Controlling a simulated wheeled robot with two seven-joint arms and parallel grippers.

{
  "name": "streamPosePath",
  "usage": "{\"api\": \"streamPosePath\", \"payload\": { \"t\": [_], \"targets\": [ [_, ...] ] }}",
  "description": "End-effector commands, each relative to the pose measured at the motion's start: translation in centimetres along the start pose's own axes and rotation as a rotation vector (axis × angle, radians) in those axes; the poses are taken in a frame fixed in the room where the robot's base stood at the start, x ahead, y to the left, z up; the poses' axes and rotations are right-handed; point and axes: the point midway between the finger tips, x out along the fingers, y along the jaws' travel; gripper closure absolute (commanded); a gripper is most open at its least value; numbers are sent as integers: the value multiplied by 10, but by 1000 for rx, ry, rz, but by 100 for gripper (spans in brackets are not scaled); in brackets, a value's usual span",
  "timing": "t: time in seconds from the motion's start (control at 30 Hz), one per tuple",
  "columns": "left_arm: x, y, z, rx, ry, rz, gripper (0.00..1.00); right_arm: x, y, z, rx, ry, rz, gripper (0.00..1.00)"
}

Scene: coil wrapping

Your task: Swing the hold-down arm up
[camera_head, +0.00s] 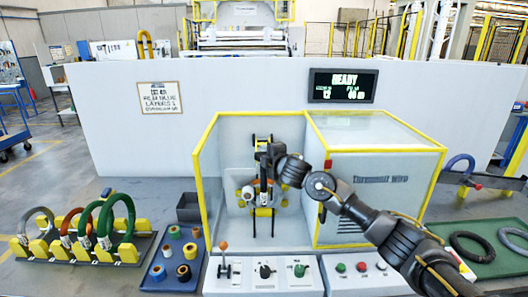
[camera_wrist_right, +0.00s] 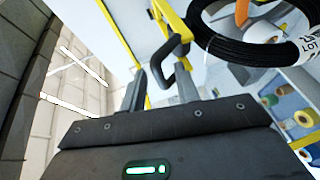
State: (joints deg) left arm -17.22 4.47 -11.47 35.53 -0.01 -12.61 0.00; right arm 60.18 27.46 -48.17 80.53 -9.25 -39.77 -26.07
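The hold-down arm shows in the right wrist view as a yellow bar (camera_wrist_right: 173,18) with a dark looped handle (camera_wrist_right: 160,62). My right gripper (camera_wrist_right: 160,78) has its two fingers apart, with the handle at or just beyond the fingertips; I cannot tell whether they touch. In the head view my right gripper (camera_head: 262,160) is inside the yellow-framed wrapping station and hides most of the hold-down arm. A black coil (camera_wrist_right: 240,50) with a white label is close by in the wrist view. My left gripper is not in view.
The yellow-edged machine housing (camera_head: 375,165) stands right of the open bay. A control panel (camera_head: 262,272) with knobs lies in front. A rack of coils (camera_head: 80,250) and a blue tray of tape rolls (camera_head: 172,258) stand left.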

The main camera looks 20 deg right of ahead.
Motion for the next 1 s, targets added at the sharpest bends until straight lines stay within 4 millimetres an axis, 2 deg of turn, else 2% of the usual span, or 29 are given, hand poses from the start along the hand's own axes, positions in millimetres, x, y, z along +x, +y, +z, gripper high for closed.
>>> {"api": "streamPosePath", "payload": {
  "t": [0.2,0.53,0.77,1.0],
  "targets": [
    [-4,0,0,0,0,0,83,14,1,0,1,0,1,68],
    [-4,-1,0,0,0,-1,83,16,0,0,0,0,0,68],
    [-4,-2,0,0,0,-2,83,16,0,0,0,0,0,98],
    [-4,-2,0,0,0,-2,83,16,0,0,0,0,0,100]
  ]
}}
